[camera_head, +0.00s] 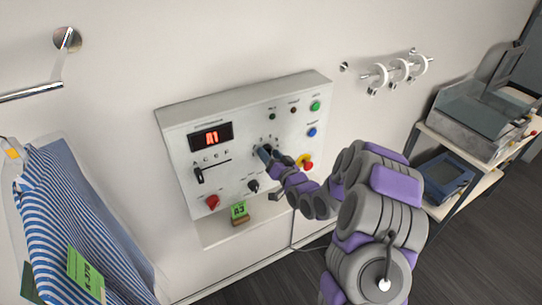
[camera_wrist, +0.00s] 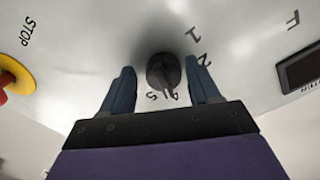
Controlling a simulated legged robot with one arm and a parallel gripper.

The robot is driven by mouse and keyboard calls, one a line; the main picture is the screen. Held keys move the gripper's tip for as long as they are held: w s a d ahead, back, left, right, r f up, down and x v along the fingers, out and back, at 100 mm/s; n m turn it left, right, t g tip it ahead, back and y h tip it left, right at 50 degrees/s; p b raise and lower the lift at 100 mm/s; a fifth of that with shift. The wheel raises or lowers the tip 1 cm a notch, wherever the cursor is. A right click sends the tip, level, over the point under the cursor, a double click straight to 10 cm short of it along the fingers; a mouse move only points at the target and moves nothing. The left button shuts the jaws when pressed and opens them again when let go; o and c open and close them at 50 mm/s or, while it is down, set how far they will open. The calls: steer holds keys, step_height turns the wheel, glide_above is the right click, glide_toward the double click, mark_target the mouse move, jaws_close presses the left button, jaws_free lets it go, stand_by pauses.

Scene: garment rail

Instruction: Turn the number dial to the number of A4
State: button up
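The number dial (camera_wrist: 163,73) is a dark round knob on the panel, with printed numbers around it; 1 and 2 are readable in the wrist view. My gripper (camera_wrist: 160,67) has one blue finger on each side of the dial, with a gap showing on both sides, so it is open around the knob. In the head view my gripper (camera_head: 268,154) reaches the middle of the white control panel (camera_head: 180,129) and hides most of the dial. The red display (camera_head: 211,137) reads A1.
A red-yellow stop button (camera_head: 306,163) lies right of the gripper; green and blue buttons are above it. A slider (camera_head: 199,176), a lower black knob (camera_head: 253,186) and a red knob (camera_head: 212,202) are nearby.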

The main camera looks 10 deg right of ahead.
steer(key=shift+o, duration=0.4)
steer(key=shift+s+r, duration=0.1)
steer(key=shift+r, duration=0.05)
steer(key=p+v, duration=1)
steer(key=v, duration=0.7)
steer(key=shift+s+d, duration=0.15)
